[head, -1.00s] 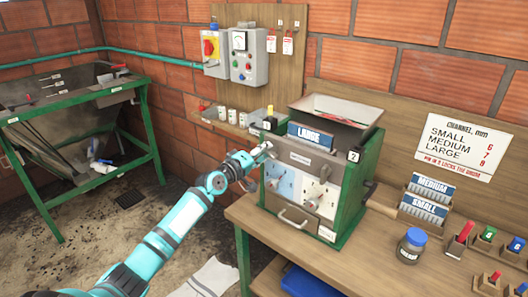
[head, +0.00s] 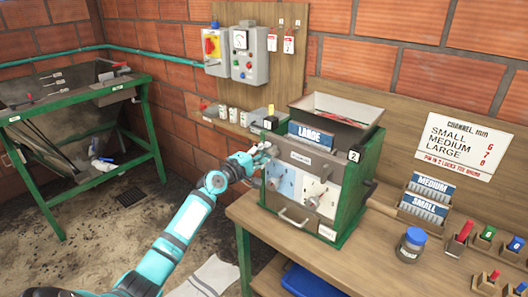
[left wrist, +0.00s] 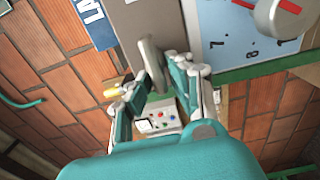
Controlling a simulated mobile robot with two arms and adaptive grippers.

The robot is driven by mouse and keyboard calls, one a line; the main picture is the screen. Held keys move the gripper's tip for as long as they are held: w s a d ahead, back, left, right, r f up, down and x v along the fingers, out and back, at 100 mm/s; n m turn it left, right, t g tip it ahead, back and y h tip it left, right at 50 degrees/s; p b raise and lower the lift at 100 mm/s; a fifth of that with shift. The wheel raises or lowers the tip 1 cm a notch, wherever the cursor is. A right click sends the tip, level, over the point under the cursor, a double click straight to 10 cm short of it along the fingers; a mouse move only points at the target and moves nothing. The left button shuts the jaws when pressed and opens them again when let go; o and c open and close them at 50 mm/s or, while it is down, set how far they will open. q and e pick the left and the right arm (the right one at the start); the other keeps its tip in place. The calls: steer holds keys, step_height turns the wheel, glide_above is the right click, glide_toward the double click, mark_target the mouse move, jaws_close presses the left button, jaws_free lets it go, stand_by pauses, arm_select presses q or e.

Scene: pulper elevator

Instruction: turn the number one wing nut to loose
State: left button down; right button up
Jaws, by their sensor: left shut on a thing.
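The pulper (head: 345,195) is a green and grey box with a hopper on top, standing on the wooden bench. The number one wing nut (left wrist: 153,66) is a grey flat wing at the pulper's left front, seen between my fingers in the left wrist view. My left gripper (head: 265,152) is at the pulper's upper left front corner, below the number 1 plate (head: 270,123). It is shut on the wing nut, with a finger on each side. In the head view the fingers mostly hide the nut. My right gripper is not in view.
A blue LARGE plate (head: 311,134) stands on the pulper top. Two dials and a handle (head: 295,217) are on its front. MEDIUM and SMALL plate racks, a jar (head: 411,245) and coloured pins are on the bench at right. A control box (head: 247,54) hangs behind.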

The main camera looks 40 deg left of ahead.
arm_select(q)
steer(key=shift+r, duration=0.15)
steer(key=c, duration=1.2)
jaws_free()
steer(key=shift+c, duration=0.2)
steer(key=s+a, duration=0.1)
steer(key=s, duration=1.1)
